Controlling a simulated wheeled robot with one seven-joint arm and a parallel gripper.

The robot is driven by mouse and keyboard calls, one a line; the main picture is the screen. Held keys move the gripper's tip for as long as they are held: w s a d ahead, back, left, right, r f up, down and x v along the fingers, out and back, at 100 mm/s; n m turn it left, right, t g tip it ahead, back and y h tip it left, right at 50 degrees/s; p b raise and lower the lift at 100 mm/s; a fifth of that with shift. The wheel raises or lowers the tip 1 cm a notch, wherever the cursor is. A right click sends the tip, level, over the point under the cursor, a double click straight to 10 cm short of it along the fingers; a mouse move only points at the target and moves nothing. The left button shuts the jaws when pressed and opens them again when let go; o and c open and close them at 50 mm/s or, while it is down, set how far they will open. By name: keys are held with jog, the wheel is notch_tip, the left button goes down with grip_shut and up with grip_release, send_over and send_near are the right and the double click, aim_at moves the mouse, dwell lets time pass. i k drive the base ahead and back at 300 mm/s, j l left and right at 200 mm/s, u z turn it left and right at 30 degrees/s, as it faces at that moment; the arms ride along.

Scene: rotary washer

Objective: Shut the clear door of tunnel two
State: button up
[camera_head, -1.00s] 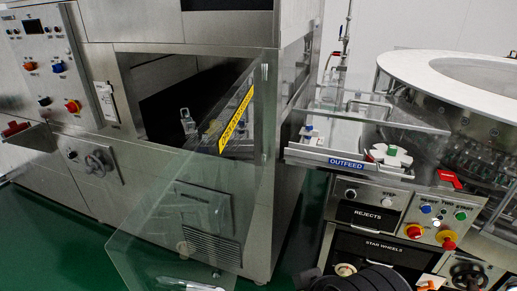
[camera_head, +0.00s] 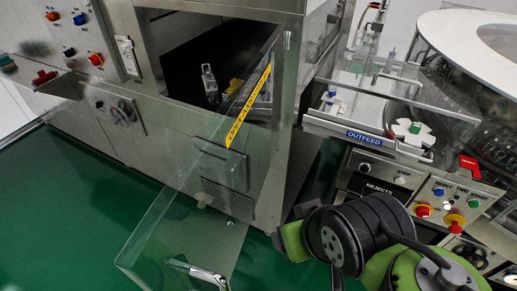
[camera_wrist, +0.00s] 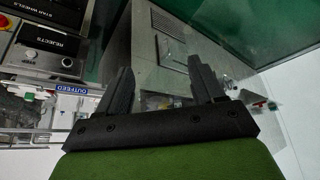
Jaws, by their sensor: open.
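A clear door (camera_head: 185,215) with a yellow warning strip (camera_head: 250,105) stands swung open at the right side of a dark tunnel opening (camera_head: 180,40). Its free edge reaches toward the lower left, and a shiny bar handle (camera_head: 205,276) shows at the bottom of the picture. In the wrist view, my gripper (camera_wrist: 163,78) has two dark fingers spread apart with nothing between them, pointing toward the steel machine front (camera_wrist: 150,45). In the head view my green and black arm is at the lower right, to the right of the door; my fingertips are not clearly visible there.
The outfeed (camera_head: 365,134) and the rejects panel (camera_head: 378,188) with buttons stand on the right, close to my arm. A round white-topped machine (camera_head: 450,40) is behind them. Green floor (camera_head: 70,200) is open at the lower left.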

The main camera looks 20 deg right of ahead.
aim_at(274, 127)
jog(key=k+j+z, duration=0.15)
jog(key=k+j, duration=0.2)
jog(key=j, duration=0.15)
jog(key=k+j+z, duration=0.15)
jog(key=k+j, duration=0.2)
jog(key=j, duration=0.1)
